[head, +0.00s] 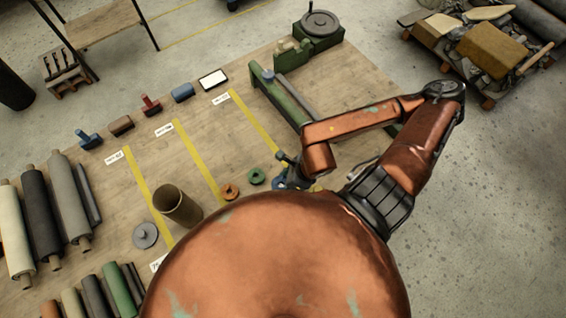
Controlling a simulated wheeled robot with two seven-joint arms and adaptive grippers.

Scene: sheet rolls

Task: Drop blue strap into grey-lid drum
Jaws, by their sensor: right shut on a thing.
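The blue strap (279,181) is a small blue coil at the right end of a row of coils on the table. It is partly hidden by my right gripper (287,180), which is shut on it. Whether the strap still touches the table cannot be told. An open olive-brown drum (170,208) stands to the left, with its dark inside visible from above. A round grey lid (145,235) with a small knob lies flat on the table beside the drum, apart from it. My left gripper is not in view.
An orange coil (230,191) and a green coil (256,176) lie between the drum and my right gripper. Yellow tape lines (198,162) cross the table. Sheet rolls (70,195) lie at the left, and a green machine frame (282,100) stands behind my right arm.

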